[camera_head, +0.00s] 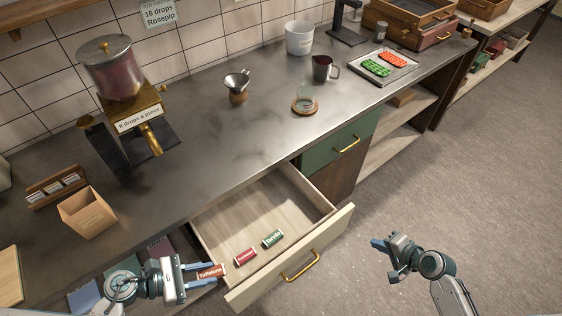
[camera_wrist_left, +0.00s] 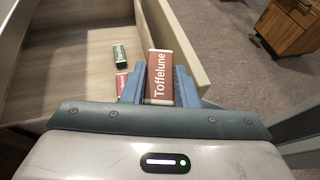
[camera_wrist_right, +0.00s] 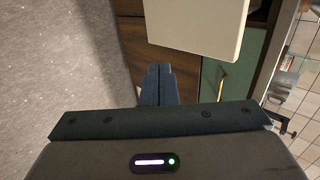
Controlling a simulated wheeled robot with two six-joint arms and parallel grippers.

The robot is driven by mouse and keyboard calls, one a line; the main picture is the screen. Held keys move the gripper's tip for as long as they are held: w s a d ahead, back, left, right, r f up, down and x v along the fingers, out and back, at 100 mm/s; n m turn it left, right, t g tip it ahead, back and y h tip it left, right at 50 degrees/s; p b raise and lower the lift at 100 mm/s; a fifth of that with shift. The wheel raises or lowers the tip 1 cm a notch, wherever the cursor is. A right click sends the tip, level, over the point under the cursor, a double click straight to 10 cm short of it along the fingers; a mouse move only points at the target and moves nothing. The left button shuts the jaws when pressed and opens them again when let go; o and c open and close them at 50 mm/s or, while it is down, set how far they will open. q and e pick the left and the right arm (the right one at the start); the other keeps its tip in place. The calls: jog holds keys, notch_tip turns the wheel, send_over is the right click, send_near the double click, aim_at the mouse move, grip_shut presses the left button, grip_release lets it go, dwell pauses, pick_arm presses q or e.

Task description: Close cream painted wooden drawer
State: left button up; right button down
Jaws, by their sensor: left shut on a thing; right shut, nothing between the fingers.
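The cream drawer (camera_head: 290,262) stands pulled out from under the dark counter, with a brass handle (camera_head: 300,266) on its front. A green tin (camera_head: 272,238) and a red tin (camera_head: 244,257) lie inside on its pale wooden bottom. My left gripper (camera_head: 203,270) is shut on a red-brown box labelled Toffelune (camera_wrist_left: 162,77), at the drawer's left side near the front. My right gripper (camera_head: 380,245) is shut and empty, to the right of the drawer front and apart from it. The drawer front's edge (camera_wrist_right: 195,25) shows in the right wrist view.
A green drawer (camera_head: 342,145) with a brass handle is shut beside the open one. On the counter stand a dispenser (camera_head: 128,90), a cardboard box (camera_head: 87,213), a dark mug (camera_head: 322,68) and a tray (camera_head: 384,66). The floor at the right is clear.

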aim_at(344, 226)
jog(key=w+a+f+b, duration=0.1)
jog(key=w+a+b, duration=0.1)
jog(key=w+a+f+b, duration=0.2)
jog(key=w, duration=0.1)
jog(key=w+a+f+b, duration=0.2)
jog(key=b, duration=0.1)
jog(key=shift+w+a+f, duration=0.1)
jog(key=shift+w+f, duration=0.15)
jog(key=shift+w, duration=0.15)
jog(key=shift+w, duration=0.15)
